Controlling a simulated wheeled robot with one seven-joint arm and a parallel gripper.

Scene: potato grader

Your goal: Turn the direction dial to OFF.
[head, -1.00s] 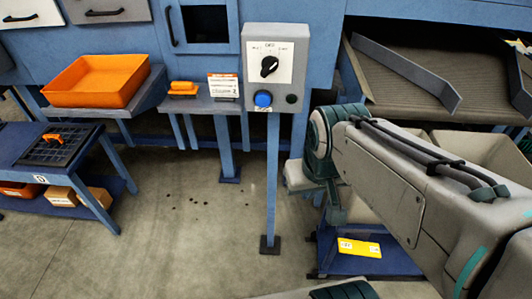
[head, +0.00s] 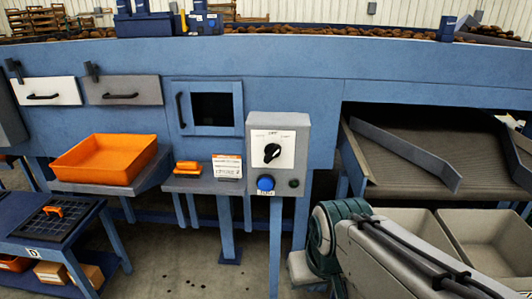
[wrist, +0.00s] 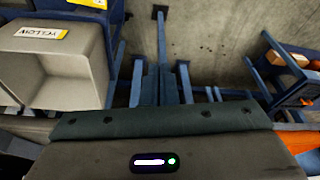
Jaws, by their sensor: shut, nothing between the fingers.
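The direction dial (head: 272,153) is a black knob on a white label plate (head: 287,156), on the front of a grey control box (head: 255,122) on a blue post. OFF is printed at the top centre of the plate, with small unreadable labels either side. The knob looks turned toward the upper right, off the OFF mark, but it is small. My gripper (wrist: 159,72) shows in the wrist view, its narrow fingers together and empty, pointing toward the post and floor. The dial is not visible there. In the head view my arm is lower right of the box; the gripper is hidden.
A blue button (head: 265,183) and a dark button (head: 293,183) sit below the dial. An orange tray (head: 105,160) and a small shelf (head: 205,185) stand left of the box. Grey bins (head: 490,235) stand right, under a sloped chute. Space before the box looks clear.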

